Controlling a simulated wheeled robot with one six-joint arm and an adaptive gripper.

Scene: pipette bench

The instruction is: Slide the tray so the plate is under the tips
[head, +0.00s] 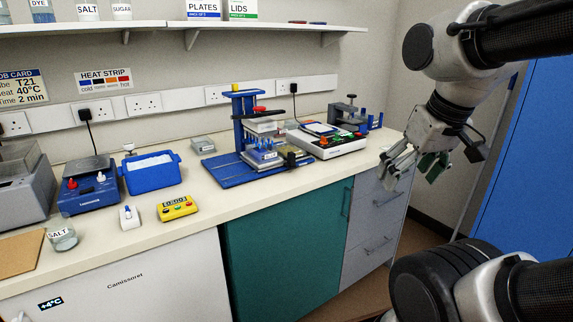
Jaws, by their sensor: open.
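The blue pipetting stand (246,118) stands on the bench in the middle of the head view. Its pipette head (268,126) hangs from the upright. A tray (291,160) sits low on the blue base (230,176), with a plate (262,156) that has blue parts on or beside it. The tips are too small to make out, and I cannot tell how the plate lines up with them. My gripper (410,166) is open and empty, off the bench's right end, well to the right of the stand and apart from it.
A white device (327,143) with coloured knobs stands right of the stand. A grey clamp-like device (346,116) is behind it. A blue tub (151,175), yellow timer (177,208) and small grey box (203,144) lie left. The bench front before the stand is clear.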

